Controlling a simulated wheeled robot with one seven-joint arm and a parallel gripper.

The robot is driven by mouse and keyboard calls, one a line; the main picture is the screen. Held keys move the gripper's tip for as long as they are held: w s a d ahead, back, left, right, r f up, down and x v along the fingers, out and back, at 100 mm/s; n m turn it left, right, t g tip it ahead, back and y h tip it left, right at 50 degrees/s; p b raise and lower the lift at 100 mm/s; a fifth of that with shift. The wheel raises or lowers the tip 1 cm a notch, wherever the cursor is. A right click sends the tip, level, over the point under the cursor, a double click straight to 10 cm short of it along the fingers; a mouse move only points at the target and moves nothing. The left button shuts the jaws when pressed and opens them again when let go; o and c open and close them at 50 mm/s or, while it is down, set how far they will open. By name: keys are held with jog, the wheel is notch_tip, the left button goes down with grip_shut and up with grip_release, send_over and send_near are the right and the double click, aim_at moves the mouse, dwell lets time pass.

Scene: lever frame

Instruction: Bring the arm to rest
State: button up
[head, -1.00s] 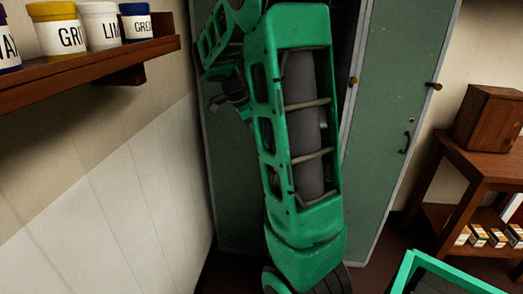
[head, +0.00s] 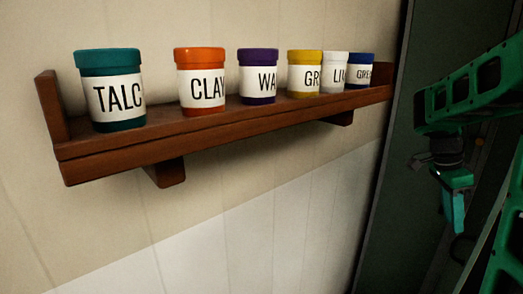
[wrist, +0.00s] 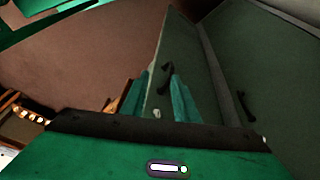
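My green arm (head: 470,95) shows at the right edge of the head view, in front of the dark green locker (head: 415,130). My gripper hangs from it with teal fingers pointing down, partly seen there. In the wrist view my gripper (wrist: 159,88) has its two teal fingers apart with a gap between them, and nothing is seen held. A green locker door (wrist: 190,65) with a dark handle (wrist: 166,77) lies beyond the fingers. The handle appears in line with the gap; no contact is visible.
A brown wall shelf (head: 225,130) bears several labelled jars, including a teal TALC jar (head: 110,90) and an orange CLAY jar (head: 201,82). A second dark handle (wrist: 244,106) is right of the gripper. Small boxes (wrist: 32,116) show at the wrist view's left.

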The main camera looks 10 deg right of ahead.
jog(key=s+a+f+n+t+y, duration=0.1)
jog(key=s+a+f+n, duration=0.1)
jog(key=s+a+n, duration=0.5)
jog(key=s+a+f+n+t+y, duration=0.1)
jog(key=s+a+f+n+y, duration=0.1)
jog(key=s+a+n, duration=0.6)
jog(key=s, duration=0.2)
jog(key=shift+s+a+f+n+y, duration=0.25)
jog(key=shift+s+a+n+y, duration=0.05)
jog(key=shift+s, duration=0.1)
